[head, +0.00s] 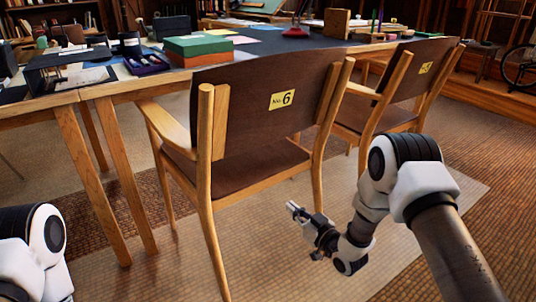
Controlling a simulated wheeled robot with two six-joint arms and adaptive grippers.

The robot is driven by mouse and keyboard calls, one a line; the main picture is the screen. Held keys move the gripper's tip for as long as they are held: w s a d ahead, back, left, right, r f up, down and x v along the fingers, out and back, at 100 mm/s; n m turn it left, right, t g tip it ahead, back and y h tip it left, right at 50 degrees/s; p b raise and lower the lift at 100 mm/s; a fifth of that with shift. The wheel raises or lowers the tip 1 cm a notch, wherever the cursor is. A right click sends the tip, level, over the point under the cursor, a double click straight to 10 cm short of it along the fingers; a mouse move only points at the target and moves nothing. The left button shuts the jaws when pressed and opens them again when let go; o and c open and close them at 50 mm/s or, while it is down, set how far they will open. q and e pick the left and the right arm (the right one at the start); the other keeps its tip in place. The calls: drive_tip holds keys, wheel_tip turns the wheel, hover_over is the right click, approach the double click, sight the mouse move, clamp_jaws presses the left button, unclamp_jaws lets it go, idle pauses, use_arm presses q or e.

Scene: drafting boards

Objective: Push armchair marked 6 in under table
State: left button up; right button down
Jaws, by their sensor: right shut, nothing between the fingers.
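The armchair marked 6 (262,129) stands in the middle of the head view, its brown back towards me and a yellow "No. 6" label (282,100) on it. It has a wooden frame and arms, and its front faces the table (118,90). The seat stands largely out from the table edge. My right gripper (292,207) is low, to the right of the chair's near rear leg, shut and empty. It looks apart from the chair, though depth is hard to judge. My left arm shows only at the lower left edge; its gripper is out of view.
A second armchair (410,90) with a yellow label stands close on the right. The table bears a green and orange box (200,48), a pen tray (147,63) and papers. A pale rug (400,220) lies under the chairs. Open floor lies to the right.

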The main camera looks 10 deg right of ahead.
drive_tip(key=s+a+f+m+g+h+p, duration=0.1)
drive_tip(key=s+f+g+h+p, duration=0.15)
drive_tip(key=s+f, duration=0.4)
drive_tip(key=s+a+f+m+g+h+p, duration=0.1)
drive_tip(key=s+f+g+p, duration=0.25)
drive_tip(key=s, duration=0.55)
drive_tip(key=s+d+f+m+g+h, duration=0.15)
drive_tip(key=s+g, duration=0.35)
drive_tip(key=s, duration=0.7)
drive_tip(key=s+d+f+m+g+h, duration=0.1)
drive_tip(key=s+d+f+g+h, duration=0.3)
drive_tip(key=s, duration=0.9)
wheel_tip(320, 180, up, 39)
drive_tip(key=s+g+y+p, duration=0.1)
drive_tip(key=y+p, duration=0.1)
drive_tip(key=p, duration=3.6)
drive_tip(key=shift+a+g+p, duration=0.3)
drive_tip(key=shift+a+p, duration=0.05)
drive_tip(key=shift+p, duration=0.05)
